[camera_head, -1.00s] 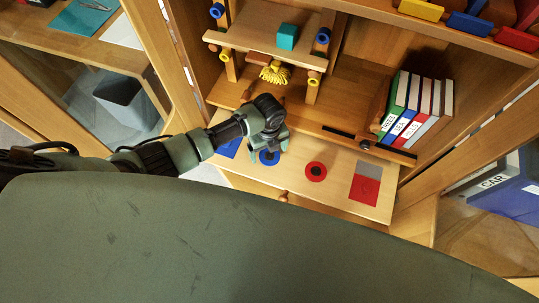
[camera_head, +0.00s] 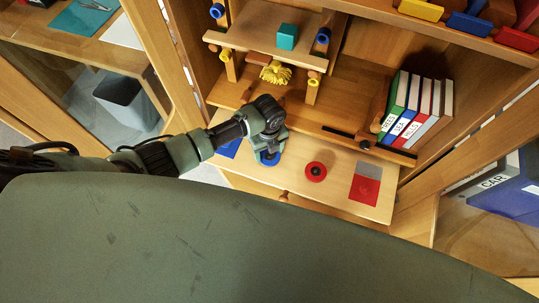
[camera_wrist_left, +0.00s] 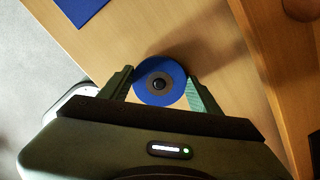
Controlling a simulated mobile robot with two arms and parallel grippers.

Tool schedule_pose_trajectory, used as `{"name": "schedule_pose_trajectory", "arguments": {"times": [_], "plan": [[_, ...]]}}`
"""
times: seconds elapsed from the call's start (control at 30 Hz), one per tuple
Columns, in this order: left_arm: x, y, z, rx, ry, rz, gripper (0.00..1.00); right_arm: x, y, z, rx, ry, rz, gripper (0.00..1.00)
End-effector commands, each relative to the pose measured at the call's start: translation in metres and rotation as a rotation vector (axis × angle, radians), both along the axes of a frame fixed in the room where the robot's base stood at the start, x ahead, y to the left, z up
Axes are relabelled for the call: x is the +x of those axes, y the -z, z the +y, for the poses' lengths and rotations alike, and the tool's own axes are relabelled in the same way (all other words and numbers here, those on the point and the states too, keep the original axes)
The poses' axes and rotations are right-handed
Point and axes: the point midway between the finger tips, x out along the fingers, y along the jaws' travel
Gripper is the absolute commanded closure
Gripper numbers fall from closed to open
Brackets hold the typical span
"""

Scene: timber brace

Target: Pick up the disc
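A blue disc (camera_wrist_left: 145,94) with a grey ring and a dark round knob at its centre lies on the pale wooden shelf board. In the head view its lower part (camera_head: 268,162) shows below my left gripper (camera_head: 267,152). In the left wrist view the two fingers of my left gripper (camera_wrist_left: 160,86) stand on either side of the disc, close against its edges. I cannot tell whether they press on it. A red disc (camera_head: 316,177) with a dark centre lies to the right on the same board, apart from the gripper. My right gripper is not in view.
A blue patch (camera_head: 229,147) lies left of the blue disc; a grey and red patch (camera_head: 364,188) lies at the right. A wooden stand (camera_head: 262,38) with a teal cube (camera_head: 287,37) is behind. Books (camera_head: 417,108) and a dark bar (camera_head: 368,144) are at the back right.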

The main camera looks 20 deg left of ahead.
Motion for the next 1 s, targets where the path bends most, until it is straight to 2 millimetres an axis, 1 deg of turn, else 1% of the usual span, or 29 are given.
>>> {"name": "schedule_pose_trajectory", "arguments": {"times": [0.03,0.07,0.37,0.43,0.53,0.67,0.9,1.0], "plan": [[0.0,0.0,0.0,0.0,0.0,0.0,0.72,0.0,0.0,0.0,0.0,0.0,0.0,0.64],[0.0,0.0,0.0,0.0,0.0,0.0,0.76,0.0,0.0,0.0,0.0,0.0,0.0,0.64],[0.0,-0.003,0.0,-0.001,0.0,-0.001,0.76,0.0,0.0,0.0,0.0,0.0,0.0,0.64],[0.0,-0.007,0.0,-0.001,0.0,-0.001,0.76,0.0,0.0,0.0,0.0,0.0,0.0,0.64],[0.001,-0.019,0.0,-0.001,0.001,-0.002,0.76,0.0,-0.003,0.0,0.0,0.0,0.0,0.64],[0.001,-0.046,0.0,-0.001,0.002,-0.005,0.76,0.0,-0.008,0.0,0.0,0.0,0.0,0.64],[0.002,-0.118,0.0,0.0,0.003,-0.006,0.76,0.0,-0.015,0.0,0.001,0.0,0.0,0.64],[0.002,-0.145,0.0,0.0,0.002,-0.006,0.76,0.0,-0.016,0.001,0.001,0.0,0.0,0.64]]}}
